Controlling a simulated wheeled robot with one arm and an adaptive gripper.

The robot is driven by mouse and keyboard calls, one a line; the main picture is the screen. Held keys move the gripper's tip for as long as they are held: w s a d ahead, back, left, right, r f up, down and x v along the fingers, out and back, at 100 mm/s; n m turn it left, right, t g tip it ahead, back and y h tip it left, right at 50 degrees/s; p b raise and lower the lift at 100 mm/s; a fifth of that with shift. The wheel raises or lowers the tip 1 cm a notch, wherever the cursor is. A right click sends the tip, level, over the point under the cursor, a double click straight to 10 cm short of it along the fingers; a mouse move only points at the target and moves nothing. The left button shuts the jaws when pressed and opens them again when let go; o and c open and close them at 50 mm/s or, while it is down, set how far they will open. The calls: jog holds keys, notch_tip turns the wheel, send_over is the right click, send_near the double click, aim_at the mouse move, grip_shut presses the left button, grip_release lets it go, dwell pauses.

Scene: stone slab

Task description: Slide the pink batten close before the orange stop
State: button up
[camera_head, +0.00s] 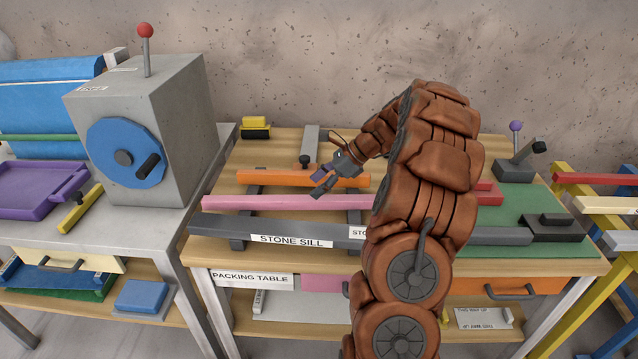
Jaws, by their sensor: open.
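The pink batten (285,202) is a long thin bar lying left to right across dark rails on the wooden table. My arm hides its right end. The orange stop (270,177) is a shorter orange bar behind it, roughly parallel, with a visible gap between the two. My gripper (318,184) is open, above the right part of the orange bar and behind the pink batten. It appears empty. Whether its fingers touch the orange bar cannot be told.
A dark grey bar labelled STONE SILL (290,238) runs along the table's front edge. A grey machine with a blue wheel (125,152) stands at left. A yellow and black block (255,128) sits at the back. A green mat (500,215) with dark fixtures lies at right.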

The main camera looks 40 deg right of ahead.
aim_at(301, 198)
jog(key=shift+p+x, duration=0.65)
jog(key=shift+x, duration=3.2)
jog(key=shift+s, duration=0.1)
jog(key=shift+c, duration=0.2)
grip_shut()
